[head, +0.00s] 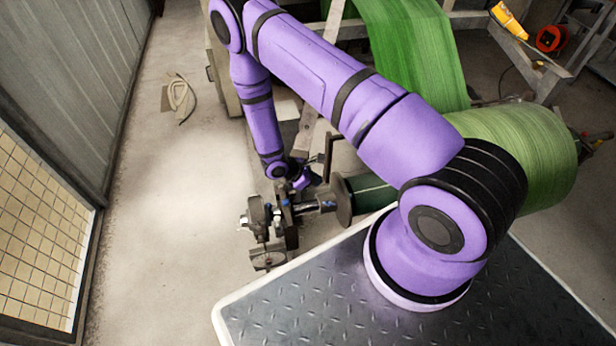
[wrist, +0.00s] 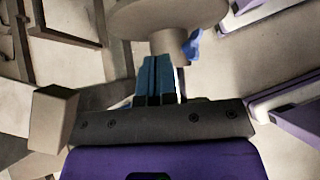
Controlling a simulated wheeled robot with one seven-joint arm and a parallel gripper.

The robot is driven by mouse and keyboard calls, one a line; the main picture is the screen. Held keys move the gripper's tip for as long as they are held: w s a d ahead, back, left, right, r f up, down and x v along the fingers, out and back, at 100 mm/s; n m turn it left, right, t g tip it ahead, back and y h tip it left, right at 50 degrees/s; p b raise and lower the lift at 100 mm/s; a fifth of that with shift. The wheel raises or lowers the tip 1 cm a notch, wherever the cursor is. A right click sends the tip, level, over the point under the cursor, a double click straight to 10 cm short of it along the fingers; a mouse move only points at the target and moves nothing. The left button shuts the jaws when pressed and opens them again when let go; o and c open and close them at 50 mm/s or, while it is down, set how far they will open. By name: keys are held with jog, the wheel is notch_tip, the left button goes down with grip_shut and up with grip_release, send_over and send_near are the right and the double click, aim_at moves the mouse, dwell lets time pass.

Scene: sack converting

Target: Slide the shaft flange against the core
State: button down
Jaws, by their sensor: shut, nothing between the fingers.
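The shaft flange is a dark round disc (head: 341,203) on the shaft (head: 314,206) in the head view, left of the dark green end of the core (head: 369,192). I cannot tell whether disc and core touch. In the wrist view the flange (wrist: 165,15) is a grey-brown disc with a short hub and a blue knob (wrist: 193,46) at its side. My gripper (wrist: 158,80) is shut and empty, its teal fingertips together close to the hub; contact is unclear. In the head view my gripper (head: 303,180) is small and partly hidden, just above the shaft.
A metal shaft stand (head: 268,225) with clamps holds the shaft's left end. A large green roll (head: 520,150) and a hanging green web (head: 410,45) are at the right. Frame beams stand behind.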

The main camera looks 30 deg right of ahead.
aim_at(343, 181)
jog(key=x, duration=0.3)
jog(key=shift+s+d+f, duration=0.1)
jog(key=shift+d+f, duration=0.1)
jog(key=d, duration=0.3)
jog(key=shift+s+f, duration=0.1)
jog(key=shift+s, duration=0.3)
jog(key=shift+s+d, duration=0.15)
jog(key=shift+d, duration=0.4)
jog(key=shift+s+d, duration=0.25)
jog(key=shift+d, duration=0.55)
jog(key=shift+s+d, duration=0.25)
jog(key=shift+d, duration=0.6)
jog(key=shift+a, duration=0.1)
